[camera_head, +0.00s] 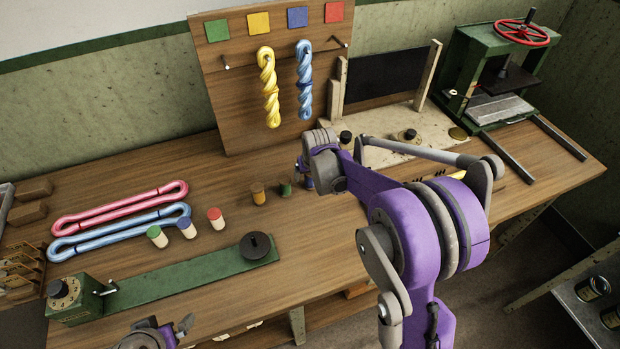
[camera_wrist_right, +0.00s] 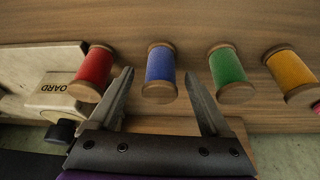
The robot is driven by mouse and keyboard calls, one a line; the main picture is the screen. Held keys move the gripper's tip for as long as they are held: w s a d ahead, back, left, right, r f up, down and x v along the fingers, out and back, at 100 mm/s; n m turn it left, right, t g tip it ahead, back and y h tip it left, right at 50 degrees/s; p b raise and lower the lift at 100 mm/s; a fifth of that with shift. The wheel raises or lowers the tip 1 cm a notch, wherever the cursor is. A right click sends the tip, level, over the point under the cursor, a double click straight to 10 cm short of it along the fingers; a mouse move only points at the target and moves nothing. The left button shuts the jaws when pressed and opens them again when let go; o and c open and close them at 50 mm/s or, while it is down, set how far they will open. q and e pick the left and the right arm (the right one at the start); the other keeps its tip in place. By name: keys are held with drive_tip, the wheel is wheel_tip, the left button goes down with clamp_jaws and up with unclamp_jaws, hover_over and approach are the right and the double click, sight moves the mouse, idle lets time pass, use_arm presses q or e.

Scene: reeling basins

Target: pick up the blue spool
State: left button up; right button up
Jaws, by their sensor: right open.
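The blue spool (camera_wrist_right: 160,72) has wooden ends and stands between a red spool (camera_wrist_right: 94,72) and a green spool (camera_wrist_right: 227,74) in the right wrist view. My right gripper (camera_wrist_right: 159,76) is open, with one finger on each side of the blue spool and a gap on both sides. In the head view my right gripper (camera_head: 306,176) is over the row beside the green spool (camera_head: 285,188) and largely covers the blue spool. My left gripper (camera_head: 160,335) shows only partly at the bottom edge; its jaws are unclear.
A yellow spool (camera_head: 258,194) stands left of the green one. Behind is an upright board (camera_head: 222,110) with hanging yellow and blue hanks. A green winder (camera_head: 190,275), capped pegs (camera_head: 215,218) and two skeins (camera_head: 120,208) lie left. A press (camera_head: 500,80) stands at the right.

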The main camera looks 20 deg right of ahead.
drive_tip(key=shift+x, duration=0.95)
drive_tip(key=shift+r, duration=0.15)
clamp_jaws()
